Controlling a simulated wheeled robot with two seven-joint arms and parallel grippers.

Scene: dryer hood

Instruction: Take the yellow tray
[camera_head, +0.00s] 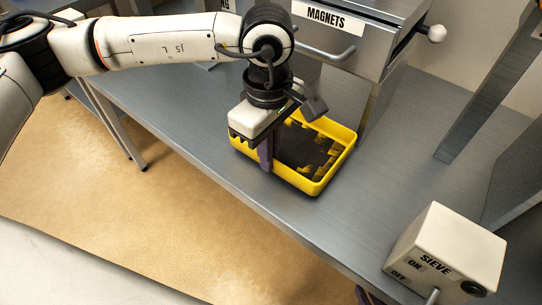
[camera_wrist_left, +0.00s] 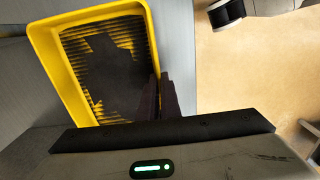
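The yellow tray (camera_head: 298,180) sits on the grey metal bench, with dark powder (camera_head: 305,148) spread over its ribbed floor. In the left wrist view the tray (camera_wrist_left: 52,62) fills the upper left. My left gripper (camera_head: 266,160) points down at the tray's near side wall. In the left wrist view its dark fingers (camera_wrist_left: 158,98) are close together, one on each side of that wall, and look shut on it. The fingertips' contact is partly hidden. Only the purple fingertips of my right gripper (camera_head: 368,296) show, at the bottom edge of the head view.
A metal drawer labelled MAGNETS (camera_head: 335,35) with a bar handle hangs behind the tray. A white SIEVE switch box (camera_head: 445,250) stands at the bench's near right. The bench (camera_head: 400,165) right of the tray is clear. A metal post (camera_head: 485,90) rises farther right.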

